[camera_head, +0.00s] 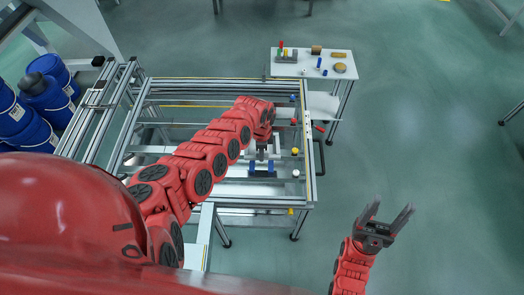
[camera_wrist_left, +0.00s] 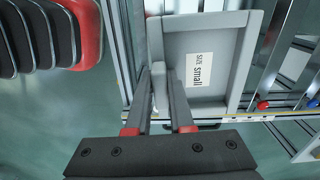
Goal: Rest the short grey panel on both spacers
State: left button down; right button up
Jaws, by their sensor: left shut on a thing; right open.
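The short grey panel (camera_wrist_left: 215,90) shows in the left wrist view with a raised rim and a white label reading "SIZE small". My left gripper (camera_wrist_left: 164,75) is shut on its rim at the panel's left side. In the head view my left gripper (camera_head: 262,152) is over the metal frame, and the panel is hard to make out there. Two blue blocks (camera_head: 255,167) (camera_head: 271,167), perhaps the spacers, stand just below the gripper in the picture. I cannot tell whether the panel touches them. My right gripper (camera_head: 390,218) is open and empty, out over the floor.
The aluminium frame (camera_head: 180,82) has several coloured knobs along its right rail. A white table (camera_head: 300,71) with small parts stands behind it. Blue drums (camera_head: 47,98) stand at the left. The floor around my right gripper is clear.

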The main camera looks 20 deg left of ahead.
pick_arm(q)
jog(key=shift+s+f+m, duration=0.35)
jog(key=shift+f+m, duration=0.05)
jog(key=shift+f, duration=0.15)
jog(key=shift+r, duration=0.1)
jog(key=shift+a, duration=0.1)
jog(key=shift+f, duration=0.3)
notch_tip(320, 180, down, 6)
jog(key=b, duration=0.6)
jog(key=shift+f, duration=0.15)
jog(key=shift+f+b, duration=0.6)
jog(key=c, duration=0.7)
grip_release()
jog(key=shift+r, duration=0.1)
